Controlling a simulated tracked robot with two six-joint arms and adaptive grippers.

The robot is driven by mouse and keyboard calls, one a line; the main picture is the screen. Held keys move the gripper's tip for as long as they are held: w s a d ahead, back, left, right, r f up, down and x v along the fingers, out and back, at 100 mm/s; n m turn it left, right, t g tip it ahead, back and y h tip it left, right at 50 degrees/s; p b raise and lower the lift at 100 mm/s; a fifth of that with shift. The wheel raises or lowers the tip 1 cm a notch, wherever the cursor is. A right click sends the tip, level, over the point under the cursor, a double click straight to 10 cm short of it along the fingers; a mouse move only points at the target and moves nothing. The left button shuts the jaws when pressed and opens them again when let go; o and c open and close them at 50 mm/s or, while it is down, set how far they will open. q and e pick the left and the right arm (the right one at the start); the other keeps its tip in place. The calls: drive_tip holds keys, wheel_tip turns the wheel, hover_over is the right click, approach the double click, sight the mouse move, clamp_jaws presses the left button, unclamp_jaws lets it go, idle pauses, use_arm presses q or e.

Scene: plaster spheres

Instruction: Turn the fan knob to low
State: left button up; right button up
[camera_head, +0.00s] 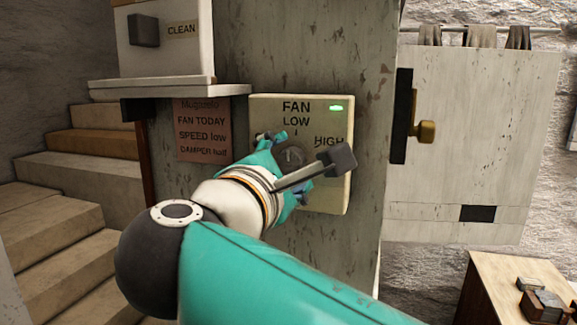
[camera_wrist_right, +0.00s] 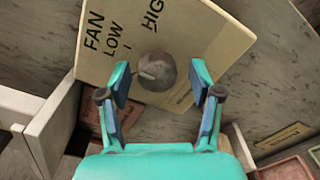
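The cream fan panel (camera_head: 325,190) is on the grey wall, with FAN, LOW and HIGH lettering and a lit green light. Its round grey knob (camera_head: 291,156) is partly hidden by my right gripper (camera_head: 288,163) in the head view. In the wrist view the knob (camera_wrist_right: 157,69) shows in full, and my right gripper (camera_wrist_right: 160,82) is open with one finger on each side of it. There are gaps between fingers and knob, and no contact shows. I cannot tell which mark the knob points to. My left gripper is not in view.
A reddish notice (camera_head: 202,130) left of the panel reads FAN TODAY, SPEED low. A shelf (camera_head: 165,88) sticks out above it. A brass handle (camera_head: 422,131) is at the right, and steps (camera_head: 85,185) rise at the left.

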drive_tip(key=v, duration=1.2)
